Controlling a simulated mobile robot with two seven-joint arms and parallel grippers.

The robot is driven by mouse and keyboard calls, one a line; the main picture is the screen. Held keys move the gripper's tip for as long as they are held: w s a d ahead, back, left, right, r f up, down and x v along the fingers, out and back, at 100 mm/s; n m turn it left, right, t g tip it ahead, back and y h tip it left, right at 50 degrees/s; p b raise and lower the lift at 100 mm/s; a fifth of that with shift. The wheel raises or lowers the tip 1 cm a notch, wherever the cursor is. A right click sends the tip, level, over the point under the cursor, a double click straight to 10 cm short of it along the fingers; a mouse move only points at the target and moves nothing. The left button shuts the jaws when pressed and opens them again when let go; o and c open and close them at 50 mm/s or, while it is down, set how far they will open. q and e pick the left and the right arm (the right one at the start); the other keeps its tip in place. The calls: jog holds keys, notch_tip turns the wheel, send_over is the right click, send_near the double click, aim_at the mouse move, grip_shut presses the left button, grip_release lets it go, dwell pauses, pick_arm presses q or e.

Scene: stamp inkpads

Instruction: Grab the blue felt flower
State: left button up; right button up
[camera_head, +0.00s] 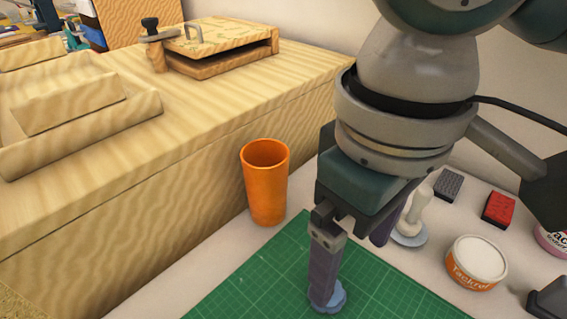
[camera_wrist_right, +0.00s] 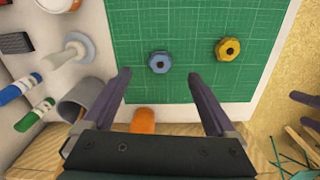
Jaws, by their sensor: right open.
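The blue felt flower (camera_head: 334,299) lies on the green cutting mat (camera_head: 255,290), partly hidden by a fingertip of my right gripper. In the right wrist view the whole blue flower (camera_wrist_right: 160,62) shows, with a small dark centre. My right gripper (camera_head: 352,270) is open and empty above the mat. In the right wrist view its fingers (camera_wrist_right: 159,76) are wide apart, with the flower between their lines and a little beyond the tips. Purple finger-like parts, likely my left gripper (camera_wrist_right: 304,112), show at the right edge of that view.
A yellow flower (camera_wrist_right: 228,49) lies on the mat. An orange cup (camera_head: 265,182) stands between the mat and a wooden bench (camera_head: 190,200). A white-handled stamp (camera_head: 410,215), an orange-and-white tub (camera_head: 477,262), and black and red pads (camera_head: 498,209) stand right of the mat.

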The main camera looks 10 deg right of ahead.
aim_at(339, 303)
notch_tip(339, 303, down, 4)
jog(key=shift+s+r+b, duration=0.1)
jog(key=shift+r+b, duration=0.15)
jog(key=shift+b, duration=0.2)
jog(key=f, duration=0.1)
jog(key=w+f+b, duration=0.1)
jog(key=f, duration=0.1)
jog(key=a+f+b, duration=0.1)
jog(key=shift+w+f, duration=0.2)
jog(key=shift+w, duration=0.05)
jog(key=shift+d+f, duration=0.1)
jog(key=shift+f, duration=0.3)
jog(key=c, duration=1.4)
